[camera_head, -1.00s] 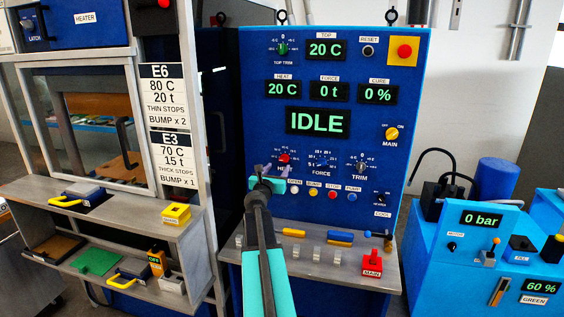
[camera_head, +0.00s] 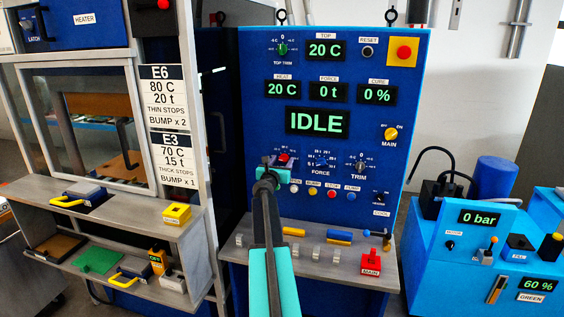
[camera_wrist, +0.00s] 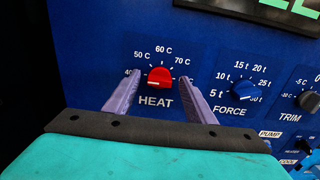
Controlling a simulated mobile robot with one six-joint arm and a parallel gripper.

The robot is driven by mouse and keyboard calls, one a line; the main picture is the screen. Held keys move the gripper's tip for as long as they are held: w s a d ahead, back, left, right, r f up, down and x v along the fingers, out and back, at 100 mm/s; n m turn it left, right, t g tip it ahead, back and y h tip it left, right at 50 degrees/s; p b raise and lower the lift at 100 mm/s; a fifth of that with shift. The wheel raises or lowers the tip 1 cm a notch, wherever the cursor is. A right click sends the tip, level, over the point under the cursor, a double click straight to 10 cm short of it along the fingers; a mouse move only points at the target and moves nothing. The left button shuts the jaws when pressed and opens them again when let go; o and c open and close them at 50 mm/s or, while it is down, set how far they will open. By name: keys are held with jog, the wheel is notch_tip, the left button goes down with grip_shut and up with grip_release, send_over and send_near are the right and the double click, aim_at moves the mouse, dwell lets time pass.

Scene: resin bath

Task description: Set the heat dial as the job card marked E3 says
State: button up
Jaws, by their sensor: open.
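The heat dial (camera_wrist: 159,76) is a red knob on the blue panel, with marks around it including 40, 50, 60 and 70 C. A pale line shows low on its left side; I cannot read its exact setting. My gripper (camera_wrist: 160,82) is open, its two fingers on either side of the dial, apart from it in the picture. In the head view my gripper (camera_head: 274,163) partly covers the dial (camera_head: 284,156). The E3 card (camera_head: 172,160) reads 70 C, 15 t, thick stops, bump x 1. The heat display (camera_head: 283,89) reads 20 C.
The blue force dial (camera_wrist: 243,91) and the trim dial (camera_wrist: 308,99) are right of the heat dial. Below are several buttons (camera_head: 331,195) and a grey shelf (camera_head: 325,262) with small levers. An E6 card (camera_head: 168,97) hangs above E3. The main display (camera_head: 317,121) reads IDLE.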

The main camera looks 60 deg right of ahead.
jog(key=shift+d, duration=0.1)
jog(key=c, duration=1)
jog(key=shift+c, duration=0.2)
